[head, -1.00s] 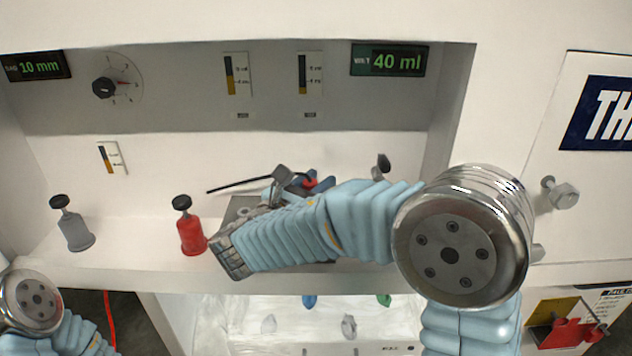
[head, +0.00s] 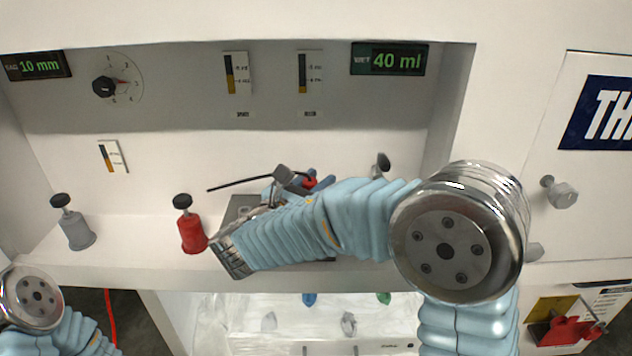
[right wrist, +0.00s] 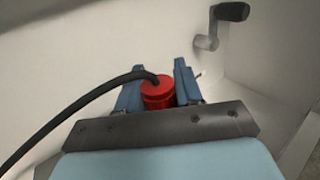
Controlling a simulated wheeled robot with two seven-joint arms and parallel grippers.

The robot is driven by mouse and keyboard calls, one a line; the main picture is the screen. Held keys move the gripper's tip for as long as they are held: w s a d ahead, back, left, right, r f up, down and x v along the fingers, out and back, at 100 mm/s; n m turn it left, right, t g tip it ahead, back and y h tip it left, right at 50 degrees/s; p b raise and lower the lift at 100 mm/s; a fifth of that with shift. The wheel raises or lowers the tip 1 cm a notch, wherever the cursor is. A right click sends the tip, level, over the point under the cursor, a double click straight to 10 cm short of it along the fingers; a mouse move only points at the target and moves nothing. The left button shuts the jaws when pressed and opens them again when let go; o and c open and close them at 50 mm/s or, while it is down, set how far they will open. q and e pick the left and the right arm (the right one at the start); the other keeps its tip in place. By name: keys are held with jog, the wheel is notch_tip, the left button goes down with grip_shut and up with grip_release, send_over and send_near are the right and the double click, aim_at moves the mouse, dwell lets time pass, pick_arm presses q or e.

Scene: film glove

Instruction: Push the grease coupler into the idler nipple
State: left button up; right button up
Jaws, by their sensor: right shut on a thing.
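The grease coupler appears to be the red cylinder (right wrist: 157,93) with a black hose running from its top. In the right wrist view it sits between the two blue fingers of my right gripper (right wrist: 158,88), which is shut on it. In the head view a small part of the red coupler (head: 309,183) shows beside the blue fingers of my right gripper (head: 304,188), above the shelf and partly behind my forearm. I cannot make out the idler nipple in either view. My left gripper is out of view.
A red bottle-like plunger (head: 192,235) stands close left of my right arm; a grey one (head: 75,231) is farther left. A crank handle (right wrist: 207,40) sticks out at the upper right in the wrist view. The recess walls and shelf edge (head: 130,267) bound the space.

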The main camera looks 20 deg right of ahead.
jog(key=shift+f+b, duration=0.65)
jog(key=shift+f, duration=0.75)
jog(key=o, duration=1.1)
jog(key=v, duration=1.3)
jog(key=shift+s+a+b, duration=0.25)
jog(key=shift+b, duration=0.1)
